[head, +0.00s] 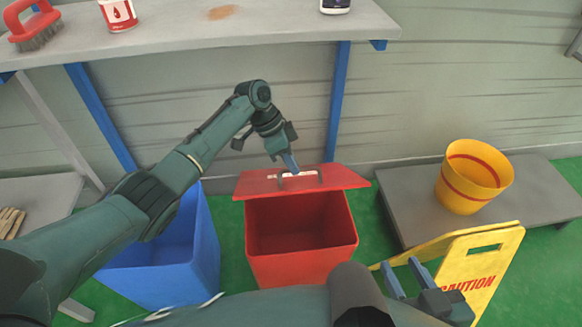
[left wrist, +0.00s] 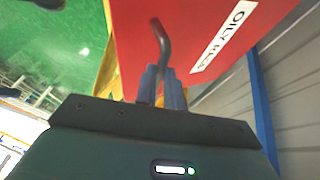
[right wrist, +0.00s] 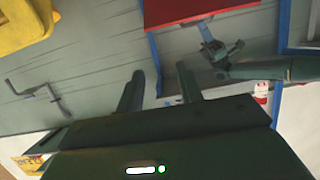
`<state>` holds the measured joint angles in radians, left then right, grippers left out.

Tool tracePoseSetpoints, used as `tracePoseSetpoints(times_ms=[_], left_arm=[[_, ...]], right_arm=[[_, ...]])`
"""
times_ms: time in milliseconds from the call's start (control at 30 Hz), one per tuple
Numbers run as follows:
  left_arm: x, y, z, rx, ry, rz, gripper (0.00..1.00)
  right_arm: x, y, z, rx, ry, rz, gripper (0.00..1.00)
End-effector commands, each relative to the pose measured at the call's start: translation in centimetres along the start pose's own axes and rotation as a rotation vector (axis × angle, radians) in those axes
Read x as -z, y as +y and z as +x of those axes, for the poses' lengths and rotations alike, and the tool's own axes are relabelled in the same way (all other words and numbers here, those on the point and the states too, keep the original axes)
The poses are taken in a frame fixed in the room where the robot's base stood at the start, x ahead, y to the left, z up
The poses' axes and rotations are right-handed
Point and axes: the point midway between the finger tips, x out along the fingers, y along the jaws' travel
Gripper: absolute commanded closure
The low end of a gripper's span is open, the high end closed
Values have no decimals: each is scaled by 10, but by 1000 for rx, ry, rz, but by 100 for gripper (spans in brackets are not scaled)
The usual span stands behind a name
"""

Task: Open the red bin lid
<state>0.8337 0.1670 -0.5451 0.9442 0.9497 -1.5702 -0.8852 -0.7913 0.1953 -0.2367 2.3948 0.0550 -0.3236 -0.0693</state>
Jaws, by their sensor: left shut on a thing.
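The red bin (head: 300,255) stands on the green floor, its inside showing. Its red lid (head: 345,178) is raised and tilted at the bin's back edge, with a white label and a dark handle. My left gripper (head: 291,166) is at the lid's handle, its fingers shut on the handle (left wrist: 162,42) in the left wrist view. The lid (left wrist: 190,35) fills the top there, its label partly legible. My right gripper (head: 408,277) is empty, its fingers apart, low in the head view near the yellow sign. Its spread fingers also show in the right wrist view (right wrist: 160,85).
A blue bin (head: 205,245) stands left of the red bin, partly behind my left arm. A yellow caution sign (head: 485,260) stands at the right. A yellow bucket (head: 475,175) sits on a low grey platform (head: 400,205). A shelf (head: 210,30) with blue supports runs above the bins.

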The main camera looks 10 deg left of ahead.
Motion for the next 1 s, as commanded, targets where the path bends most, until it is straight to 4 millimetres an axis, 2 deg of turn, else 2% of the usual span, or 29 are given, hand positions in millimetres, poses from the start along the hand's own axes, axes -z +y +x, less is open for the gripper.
tracePoseSetpoints(times_ms=[33, 300, 567, 667, 767, 867, 1000], left_arm=[[-11, -10, 5, 32, -13, -13, 100], [-12, -9, 7, 29, -16, -15, 100], [-12, -8, 8, 28, -17, -16, 100], [-12, -8, 8, 28, -17, -16, 100], [-13, -8, 8, 28, -17, -16, 100], [-13, -8, 8, 28, -17, -16, 100], [-13, -8, 8, 28, -17, -16, 100]], right_arm=[[-2, 0, 1, 0, 0, 0, 64], [-2, 0, 1, -1, 1, 0, 64], [0, 0, 4, -1, 12, -45, 86], [2, -3, 13, 2, 34, -188, 94], [6, -8, 29, 3, 72, -441, 100], [10, -17, 49, 0, 121, -770, 100], [-5, -32, 66, 55, 91, -1244, 100]])
